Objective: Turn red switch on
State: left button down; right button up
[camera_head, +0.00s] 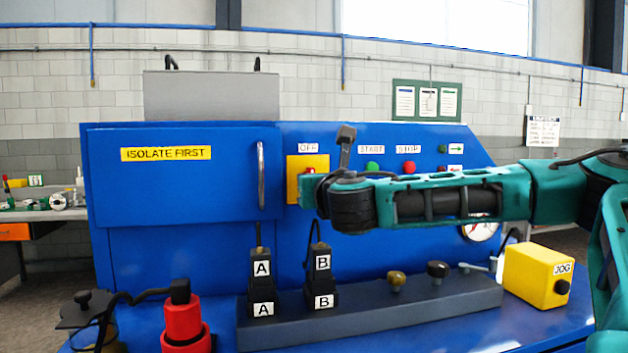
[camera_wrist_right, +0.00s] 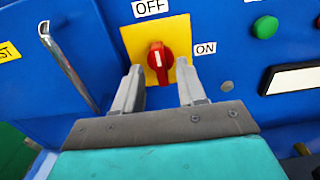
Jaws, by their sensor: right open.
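The red switch (camera_wrist_right: 160,62) is a round knob on a yellow plate (camera_wrist_right: 180,27) on the blue panel. Its white mark stands nearly upright, towards the OFF label (camera_wrist_right: 149,7); the ON label (camera_wrist_right: 205,48) is to its right. In the head view the yellow plate (camera_head: 308,161) shows, but my right arm mostly hides the knob. My right gripper (camera_wrist_right: 159,68) is open, with one finger to each side of the knob in the wrist view. I cannot tell whether they touch it. My left gripper is not in view.
A handle (camera_head: 261,175) on the ISOLATE FIRST door is left of the switch. Green START (camera_head: 373,167) and red STOP (camera_head: 409,167) buttons are to the right. Below stand plugs A (camera_head: 262,270) and B (camera_head: 322,265), a red plug (camera_head: 182,318) and a yellow JOG box (camera_head: 532,275).

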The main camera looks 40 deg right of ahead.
jog(key=shift+x, duration=1.05)
jog(key=shift+c, duration=0.3)
grip_shut()
